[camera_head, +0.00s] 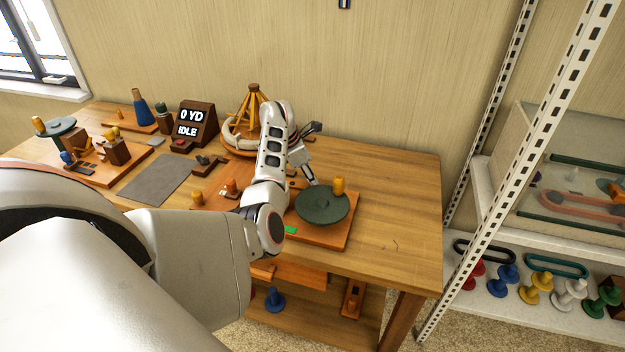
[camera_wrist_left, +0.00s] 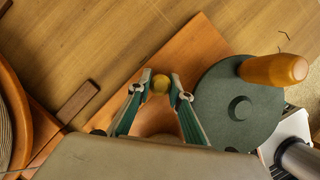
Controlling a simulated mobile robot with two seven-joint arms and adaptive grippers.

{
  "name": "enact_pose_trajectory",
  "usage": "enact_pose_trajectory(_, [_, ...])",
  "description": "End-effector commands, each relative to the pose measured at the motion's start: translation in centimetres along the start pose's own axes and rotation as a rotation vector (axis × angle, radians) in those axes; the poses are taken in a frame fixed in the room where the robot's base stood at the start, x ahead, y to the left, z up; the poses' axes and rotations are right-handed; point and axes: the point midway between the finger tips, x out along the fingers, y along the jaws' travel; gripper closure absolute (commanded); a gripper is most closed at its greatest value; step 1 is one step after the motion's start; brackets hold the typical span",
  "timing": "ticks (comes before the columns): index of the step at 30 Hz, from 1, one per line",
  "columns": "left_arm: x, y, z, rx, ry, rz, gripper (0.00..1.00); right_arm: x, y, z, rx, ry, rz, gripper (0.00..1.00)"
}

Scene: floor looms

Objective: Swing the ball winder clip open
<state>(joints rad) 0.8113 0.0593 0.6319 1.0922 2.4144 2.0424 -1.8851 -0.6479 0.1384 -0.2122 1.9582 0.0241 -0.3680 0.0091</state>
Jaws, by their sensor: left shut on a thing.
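The ball winder has a dark green disc (camera_head: 322,207) with an upright yellow-orange handle (camera_head: 338,186), on an orange-brown wooden base (camera_head: 340,236). In the left wrist view the disc (camera_wrist_left: 225,112) and its handle (camera_wrist_left: 274,69) lie right of my fingers. My left gripper (camera_head: 312,180) reaches down behind the disc. In the left wrist view the gripper (camera_wrist_left: 160,90) is shut on a small round yellow knob (camera_wrist_left: 160,82), which looks like the clip's knob. The rest of the clip is hidden by my fingers and wrist. My right gripper is not in view.
A dark wooden bar (camera_wrist_left: 78,102) lies left of my fingers. A yarn swift (camera_head: 252,110) and a display reading 0 YD, IDLE (camera_head: 193,122) stand further back. A grey mat (camera_head: 155,180) lies left. The table's right end (camera_head: 405,190) is clear.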

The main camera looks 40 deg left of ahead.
Motion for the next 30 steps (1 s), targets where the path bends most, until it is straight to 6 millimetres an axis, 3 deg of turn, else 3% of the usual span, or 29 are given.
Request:
enact_pose_trajectory(2, [0.1,-0.1,-0.1,0.0,0.002,-0.004,1.0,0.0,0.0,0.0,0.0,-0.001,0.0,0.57])
enact_pose_trajectory(3, [0.1,-0.1,-0.1,-0.001,0.002,-0.004,0.73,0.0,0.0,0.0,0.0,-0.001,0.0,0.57])
enact_pose_trajectory(4, [0.1,-0.1,-0.1,-0.001,0.002,-0.004,0.65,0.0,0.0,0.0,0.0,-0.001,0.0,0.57])
enact_pose_trajectory(5, [0.1,-0.1,-0.1,-0.001,0.002,-0.004,0.64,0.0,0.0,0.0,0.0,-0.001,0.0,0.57])
enact_pose_trajectory(17, [0.4,-0.1,0.1,-0.057,-0.001,0.02,0.64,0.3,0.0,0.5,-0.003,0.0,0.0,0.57])
enact_pose_trajectory(30, [1.3,2.2,0.3,-0.449,0.006,0.185,0.64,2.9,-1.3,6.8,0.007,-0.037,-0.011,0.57])
